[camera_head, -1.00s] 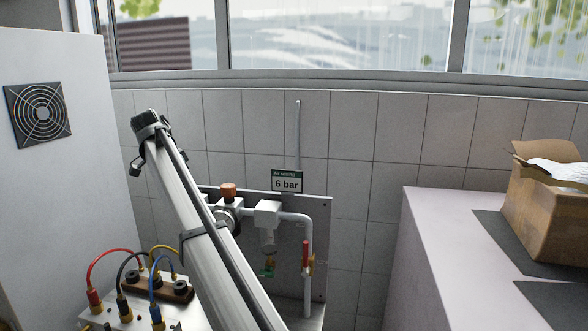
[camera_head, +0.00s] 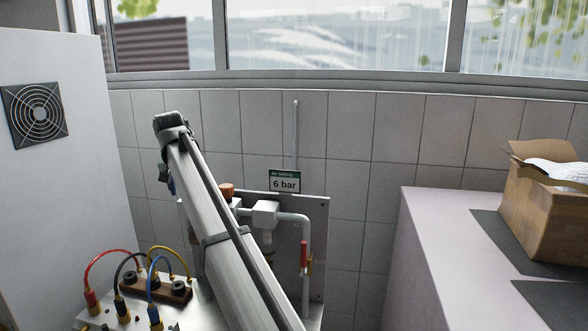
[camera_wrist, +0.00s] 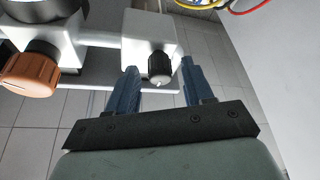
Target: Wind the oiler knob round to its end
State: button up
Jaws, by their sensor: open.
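In the wrist view, a small black ribbed knob (camera_wrist: 159,65) sticks out of a white block (camera_wrist: 140,36); I take it for the oiler knob. My gripper (camera_wrist: 160,68) is open, with one blue finger on each side of the knob in the picture. I see no finger touching it, and cannot tell whether the tips reach it. The white block also shows in the head view (camera_head: 265,213), where its black knob is not seen. In the head view one blue finger shows left of my arm, and my arm hides part of the pipework.
An orange knob (camera_wrist: 30,72) sits on the neighbouring unit, also seen in the head view (camera_head: 227,190). A red-handled valve (camera_head: 304,254) hangs on the right pipe. Cables (camera_head: 110,268) stand at the lower left. A cardboard box (camera_head: 545,205) sits on the right counter.

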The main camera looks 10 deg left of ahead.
jog(key=n+g+y, duration=0.1)
jog(key=n, duration=0.3)
jog(key=shift+w+d, duration=0.1)
jog(key=v, duration=1.4)
jog(key=w+d+f+t, duration=0.1)
jog(key=w+d+f, duration=0.3)
jog(key=w+d, duration=0.3)
jog(key=w+d+f+m+t+h, duration=0.1)
jog(key=w+d+f, duration=0.2)
jog(key=w+d, duration=0.4)
jog(key=w+d+f+t+h, duration=0.1)
jog(key=w+d+f+t, duration=0.1)
jog(key=w+d+f, duration=0.2)
jog(key=w+d, duration=0.3)
jog(key=d, duration=0.4)
jog(key=shift+w+f+m, duration=0.25)
jog(key=shift+f+m, duration=0.05)
jog(key=shift+c, duration=0.3)
